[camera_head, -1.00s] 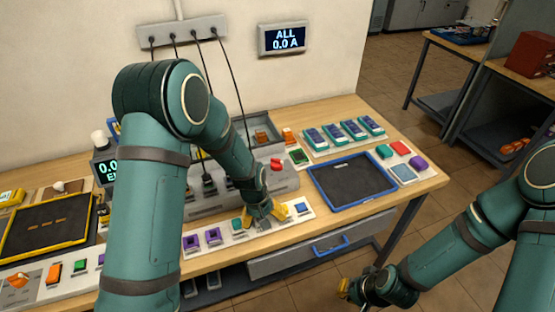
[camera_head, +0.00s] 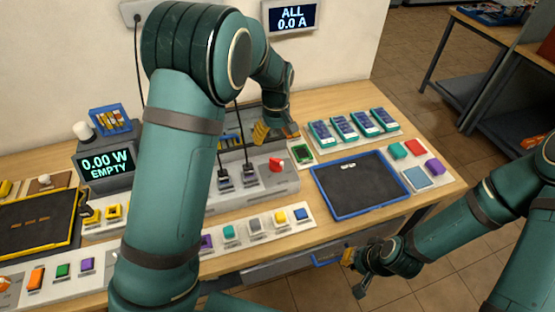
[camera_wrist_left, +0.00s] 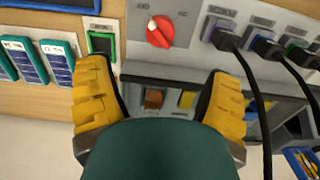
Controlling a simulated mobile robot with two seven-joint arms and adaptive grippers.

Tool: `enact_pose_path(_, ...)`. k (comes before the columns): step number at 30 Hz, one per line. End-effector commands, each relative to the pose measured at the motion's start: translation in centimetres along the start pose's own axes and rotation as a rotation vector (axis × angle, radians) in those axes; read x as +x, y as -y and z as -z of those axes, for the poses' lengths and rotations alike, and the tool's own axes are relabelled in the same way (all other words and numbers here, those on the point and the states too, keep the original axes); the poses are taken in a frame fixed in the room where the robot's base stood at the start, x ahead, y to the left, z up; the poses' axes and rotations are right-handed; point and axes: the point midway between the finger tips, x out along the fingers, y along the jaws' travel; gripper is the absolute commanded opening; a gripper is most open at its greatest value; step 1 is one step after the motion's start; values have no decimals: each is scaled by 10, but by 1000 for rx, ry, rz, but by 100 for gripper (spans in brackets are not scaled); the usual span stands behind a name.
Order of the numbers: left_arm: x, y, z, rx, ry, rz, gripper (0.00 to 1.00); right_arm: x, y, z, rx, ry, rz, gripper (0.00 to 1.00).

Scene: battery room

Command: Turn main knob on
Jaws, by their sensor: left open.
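The main knob is a red rotary knob (camera_head: 276,163) on the grey socket panel (camera_head: 240,192), at its right part. In the left wrist view the red knob (camera_wrist_left: 158,33) shows with a white mark at its upper left edge. My left gripper (camera_head: 275,132) is open and empty, above and behind the knob in the head view. In the left wrist view its yellow fingers (camera_wrist_left: 158,78) are spread wide, with the knob beyond the gap between them. My right gripper (camera_head: 355,268) hangs off the table's front edge, and its opening is unclear.
Black cables with plugs (camera_head: 249,174) stand in the panel left of the knob. A small green-framed screen (camera_head: 302,153) lies right of the knob. A blue-edged black tray (camera_head: 345,208) and several battery packs (camera_head: 345,127) are further right. A display (camera_head: 103,167) reads 0.00 W EMPTY.

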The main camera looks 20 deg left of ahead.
Motion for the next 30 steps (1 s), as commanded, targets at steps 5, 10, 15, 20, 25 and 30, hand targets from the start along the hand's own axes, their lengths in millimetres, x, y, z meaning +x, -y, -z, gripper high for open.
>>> enact_pose_path(5,37,1,-1,1,3,4,81,2,-1,0,0,0,0,0)
enact_pose_path(10,71,1,-1,1,3,4,81,3,-1,0,0,0,-1,0)
enact_pose_path(15,97,1,0,0,2,2,81,4,-1,0,0,0,-1,0)
enact_pose_path(20,112,0,0,1,1,1,81,4,-1,0,0,0,-1,0)
enact_pose_path(25,118,0,0,1,0,0,81,4,-1,0,0,0,-1,0)
enact_pose_path(30,118,0,0,1,0,0,81,4,-1,0,0,0,-1,0)
